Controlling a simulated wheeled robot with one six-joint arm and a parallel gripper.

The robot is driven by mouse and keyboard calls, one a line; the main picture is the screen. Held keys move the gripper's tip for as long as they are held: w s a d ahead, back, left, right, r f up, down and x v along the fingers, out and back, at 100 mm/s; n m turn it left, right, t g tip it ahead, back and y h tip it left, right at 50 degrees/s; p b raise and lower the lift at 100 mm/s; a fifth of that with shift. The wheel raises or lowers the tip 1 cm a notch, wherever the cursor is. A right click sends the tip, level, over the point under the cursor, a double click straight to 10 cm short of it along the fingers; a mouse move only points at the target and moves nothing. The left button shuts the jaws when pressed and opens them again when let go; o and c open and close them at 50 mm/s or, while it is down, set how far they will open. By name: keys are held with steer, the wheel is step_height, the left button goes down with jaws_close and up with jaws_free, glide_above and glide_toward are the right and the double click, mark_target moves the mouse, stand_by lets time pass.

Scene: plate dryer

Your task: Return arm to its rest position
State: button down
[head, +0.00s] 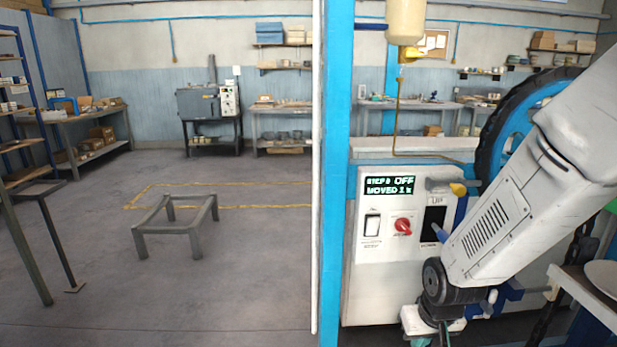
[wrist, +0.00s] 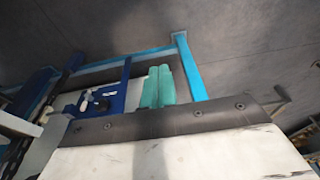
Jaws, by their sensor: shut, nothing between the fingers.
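My gripper (wrist: 159,72) shows in the wrist view as two teal fingers side by side, shut with nothing between them. Behind the fingers are a blue frame and a pale surface of the machine. In the head view my white arm reaches down from the upper right, in front of the plate dryer's control panel (head: 378,270). The wrist is low at the bottom edge, and the fingertips are not clear there. The panel has a lit display (head: 390,188) whose top line ends in OFF, a black rocker switch (head: 372,226) and a red knob (head: 403,227).
A blue post (head: 336,150) stands left of the panel. A large wheel with a blue rim (head: 515,120) is behind my arm. A pale plate (head: 604,276) lies at the right edge. A low metal frame (head: 176,228) stands on the open floor at left.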

steer(key=s+d+r+g, duration=0.1)
steer(key=s+d+r, duration=0.2)
steer(key=s+r, duration=1.7)
steer(key=shift+d+r+m, duration=0.2)
steer(key=shift+r+m, duration=0.1)
steer(key=shift+r, duration=0.95)
